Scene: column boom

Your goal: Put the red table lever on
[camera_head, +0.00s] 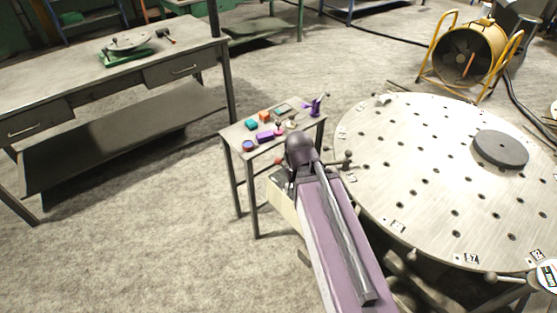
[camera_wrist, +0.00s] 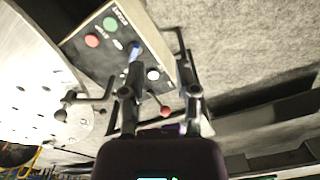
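The red table lever shows in the wrist view as a red ball knob (camera_wrist: 166,111) on a thin dark rod at the lower edge of the control box (camera_wrist: 138,58). A small red knob (camera_head: 279,161) also shows in the head view, just left of my wrist. My gripper (camera_wrist: 160,92) is open, its two dark fingers wide apart. In the wrist view the red knob lies between the fingers, nearer the right one; I see no contact and cannot tell the depth gap. In the head view my arm hides the fingers and most of the box.
A black-balled crank (camera_wrist: 62,115) is left of my gripper. The round perforated table (camera_head: 400,150) and a small side table (camera_head: 238,134) stand close by.

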